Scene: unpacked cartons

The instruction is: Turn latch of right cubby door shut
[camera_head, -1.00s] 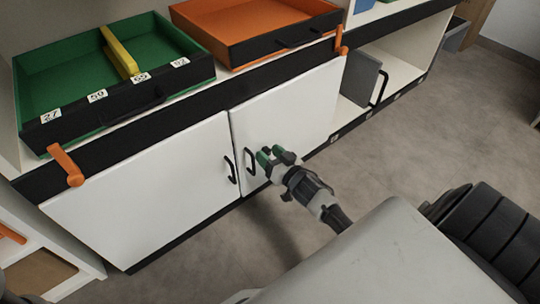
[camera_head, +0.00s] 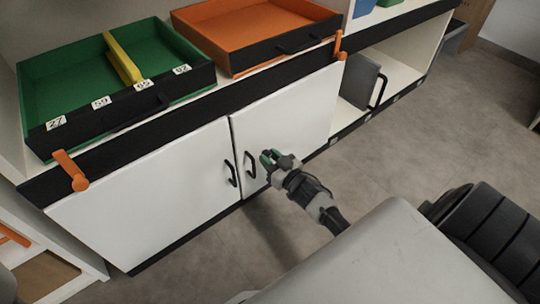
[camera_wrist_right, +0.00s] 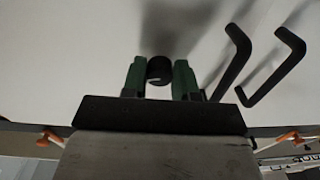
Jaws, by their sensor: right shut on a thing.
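The right cubby door (camera_head: 295,108) is white and looks closed, with a black handle (camera_head: 250,170) near its left edge. Its orange latch (camera_head: 340,46) sits on the dark rail above the door's upper right corner and points up, clear of the door. My right gripper (camera_head: 267,157) is in front of the door, right of the handle and well below the latch. In the right wrist view its green fingers (camera_wrist_right: 160,80) are closed around a small dark round piece (camera_wrist_right: 160,69) that I cannot identify. Two black handles (camera_wrist_right: 272,65) stand beside them. My left gripper is out of view.
The left door (camera_head: 150,185) is also closed, with its orange latch (camera_head: 71,171) pointing up. A green drawer (camera_head: 60,90) and an orange drawer (camera_head: 250,30) stand above.

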